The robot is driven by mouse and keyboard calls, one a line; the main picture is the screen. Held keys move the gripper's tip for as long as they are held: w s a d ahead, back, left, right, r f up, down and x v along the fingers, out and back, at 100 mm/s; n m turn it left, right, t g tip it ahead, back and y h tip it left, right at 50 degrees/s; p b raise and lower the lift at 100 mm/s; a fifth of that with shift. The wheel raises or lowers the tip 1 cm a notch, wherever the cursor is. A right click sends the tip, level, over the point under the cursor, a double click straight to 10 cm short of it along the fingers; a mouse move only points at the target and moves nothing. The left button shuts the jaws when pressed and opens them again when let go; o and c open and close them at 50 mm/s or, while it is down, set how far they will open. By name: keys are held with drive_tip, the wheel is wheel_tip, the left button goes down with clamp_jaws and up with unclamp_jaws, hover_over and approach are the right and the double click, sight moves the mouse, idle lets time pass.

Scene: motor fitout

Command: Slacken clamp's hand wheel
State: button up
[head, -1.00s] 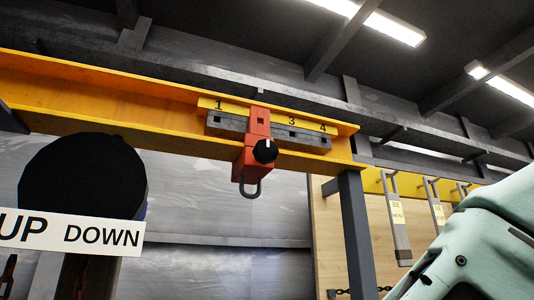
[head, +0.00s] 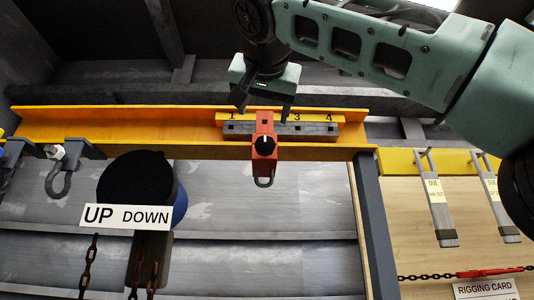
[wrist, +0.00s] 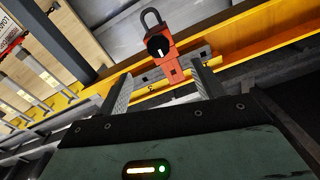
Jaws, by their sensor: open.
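The red clamp (head: 264,171) sits on the yellow beam (head: 190,147), with a grey hook loop hanging below it. Its black hand wheel (head: 264,145) faces me, with a white mark pointing up in the head view. A grey slotted bar (head: 300,129) numbered 1, 3 and 4 runs behind the clamp; the clamp covers the place between 1 and 3. My gripper (head: 266,108) is open and empty, above the hand wheel. In the wrist view the clamp (wrist: 173,70) and hand wheel (wrist: 158,46) lie beyond and between the spread fingers (wrist: 161,88); no contact with the wheel shows.
A sign reading UP DOWN (head: 126,217) and a dark round housing (head: 135,182) with chains stand left. A shackle (head: 60,178) hangs at the beam's left. A grey post (head: 374,220) and tagged hanging straps (head: 437,205) are at right.

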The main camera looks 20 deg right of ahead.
sight(265, 143)
drive_tip(key=shift+m, duration=0.3)
drive_tip(key=p+x, duration=0.3)
drive_tip(key=x, duration=0.2)
drive_tip(key=r+p+x, duration=0.1)
drive_tip(key=p+x, duration=0.2)
drive_tip(key=x, duration=0.2)
drive_tip(key=d+p+x, duration=0.1)
drive_tip(key=p+x, duration=0.2)
drive_tip(key=x, duration=0.2)
drive_tip(key=shift+w+r, duration=0.2)
drive_tip(key=shift+w, duration=0.05)
drive_tip(key=shift+w+d+f, duration=0.2)
drive_tip(key=shift+w+d, duration=0.05)
drive_tip(key=shift+w, duration=0.4)
drive_tip(key=shift+c, duration=0.2)
drive_tip(key=c, duration=0.9)
